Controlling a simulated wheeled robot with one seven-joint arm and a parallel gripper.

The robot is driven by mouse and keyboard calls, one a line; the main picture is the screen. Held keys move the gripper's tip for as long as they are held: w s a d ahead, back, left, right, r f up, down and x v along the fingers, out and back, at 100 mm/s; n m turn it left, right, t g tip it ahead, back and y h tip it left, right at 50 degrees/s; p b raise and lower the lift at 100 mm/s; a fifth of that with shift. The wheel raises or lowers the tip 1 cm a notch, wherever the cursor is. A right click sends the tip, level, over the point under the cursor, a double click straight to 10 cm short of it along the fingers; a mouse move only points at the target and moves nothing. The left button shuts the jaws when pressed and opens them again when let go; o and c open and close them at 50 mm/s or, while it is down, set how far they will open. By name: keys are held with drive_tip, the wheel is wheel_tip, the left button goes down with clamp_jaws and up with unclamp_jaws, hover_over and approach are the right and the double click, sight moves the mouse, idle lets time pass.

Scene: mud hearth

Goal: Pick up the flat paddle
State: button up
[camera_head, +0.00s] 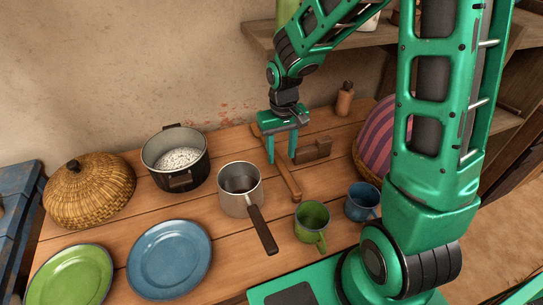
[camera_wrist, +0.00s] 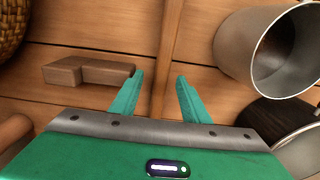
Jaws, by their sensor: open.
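The flat paddle (camera_head: 288,180) is a long, narrow brown wooden piece lying on the table, running from near the wall toward me. In the wrist view the paddle (camera_wrist: 170,40) runs up the middle, in line with the gap between my fingers. My gripper (camera_head: 281,159) points down over the paddle's middle, one finger on each side in the picture. In the wrist view my gripper (camera_wrist: 160,77) is open with nothing held. Whether the fingertips are down at the paddle's height is hard to tell. The paddle's far part is partly hidden by my gripper.
A stepped wooden block (camera_head: 315,150) lies close right of the paddle. A saucepan (camera_head: 240,190) stands left, with a dark pot (camera_head: 175,158) beyond. Green (camera_head: 312,220) and blue (camera_head: 361,202) mugs stand near the paddle's near end. A small brown bottle (camera_head: 345,100) stands behind.

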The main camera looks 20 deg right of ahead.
sight(280, 163)
wheel_tip(280, 163, down, 4)
drive_tip(key=shift+a, duration=0.15)
drive_tip(key=shift+c, duration=0.3)
clamp_jaws()
drive_tip(key=shift+r, duration=0.2)
